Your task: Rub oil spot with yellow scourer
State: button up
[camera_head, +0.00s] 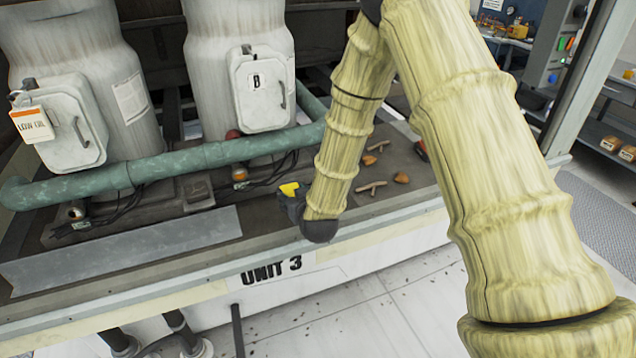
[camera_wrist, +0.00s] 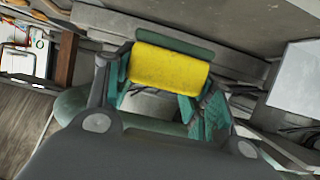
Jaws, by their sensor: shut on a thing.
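The yellow scourer (camera_wrist: 168,68) is between the fingers of my gripper (camera_wrist: 165,90) in the wrist view, and the gripper is shut on it. In the head view the yellow scourer (camera_head: 289,188) shows as a small yellow patch at the end of my gripper (camera_head: 287,198). The gripper is above the dark deck of the unit, to the right of the flat grey metal plate (camera_head: 130,245). I cannot make out an oil spot in either view. My arm hides part of the deck.
A green pipe (camera_head: 170,162) runs across the deck behind the gripper. Two grey cylinders (camera_head: 215,40) with boxes (camera_head: 262,90) stand behind it. Twigs (camera_head: 370,187) and brown leaves (camera_head: 401,178) lie right of my gripper. The front edge bears "UNIT 3" (camera_head: 271,270).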

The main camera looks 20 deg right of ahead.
jog(key=shift+r, duration=0.85)
